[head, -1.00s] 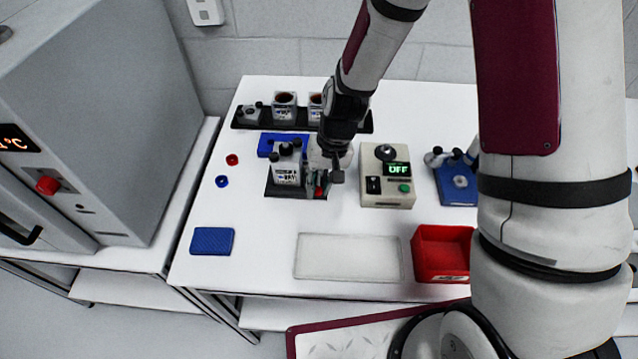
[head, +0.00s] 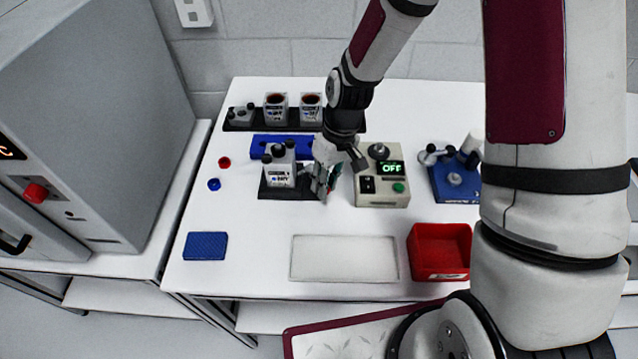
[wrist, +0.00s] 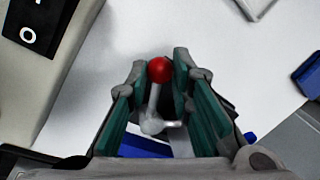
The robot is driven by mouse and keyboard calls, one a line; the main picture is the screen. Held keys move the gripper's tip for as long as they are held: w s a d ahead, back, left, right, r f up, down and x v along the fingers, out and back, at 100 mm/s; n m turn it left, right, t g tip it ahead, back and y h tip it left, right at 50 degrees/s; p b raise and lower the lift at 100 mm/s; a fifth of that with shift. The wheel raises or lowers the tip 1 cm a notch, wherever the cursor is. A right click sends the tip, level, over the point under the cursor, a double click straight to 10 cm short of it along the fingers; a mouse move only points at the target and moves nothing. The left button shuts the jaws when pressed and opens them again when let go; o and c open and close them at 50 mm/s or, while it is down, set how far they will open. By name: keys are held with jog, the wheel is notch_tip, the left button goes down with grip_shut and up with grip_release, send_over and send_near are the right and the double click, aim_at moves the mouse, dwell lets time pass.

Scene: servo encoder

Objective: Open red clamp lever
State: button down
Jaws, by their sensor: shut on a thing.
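The clamp lever shows in the wrist view as a metal arm (wrist: 152,108) with a round red knob (wrist: 159,69) at its end. My gripper (wrist: 162,80) has its green-padded fingers on either side of the knob and is shut on it. In the head view my gripper (head: 328,185) is low at the right side of the dark fixture (head: 290,192). That fixture carries a grey servo unit (head: 279,172) with a printed label. The lever is hidden behind my gripper in the head view.
A beige control box (head: 382,188) reading OFF stands close to the right of my gripper. A blue block (head: 262,152) and a dark rack (head: 240,126) lie behind. A white tray (head: 344,279) and a red bin (head: 440,274) are in front. The white table between is clear.

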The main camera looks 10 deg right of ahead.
jog(key=n, duration=0.1)
jog(key=d+n, duration=0.1)
jog(key=shift+w+d+n, duration=0.25)
jog(key=shift+w+n, duration=0.05)
jog(key=shift+w, duration=0.1)
jog(key=shift+w+d+n+g+h+b, duration=0.25)
jog(key=shift+d+n, duration=0.1)
jog(key=shift+n, duration=0.4)
jog(key=shift+w+d+n+g+h+b, duration=0.15)
jog(key=shift+w+d+n, duration=0.15)
jog(key=shift+n, duration=0.45)
jog(key=c, duration=1.4)
grip_release()
jog(key=shift+c, duration=0.2)
jog(key=shift+r, duration=0.15)
notch_tip(320, 180, up, 12)
jog(key=w+d, duration=0.1)
jog(key=w, duration=0.1)
jog(key=shift+d+f, duration=0.2)
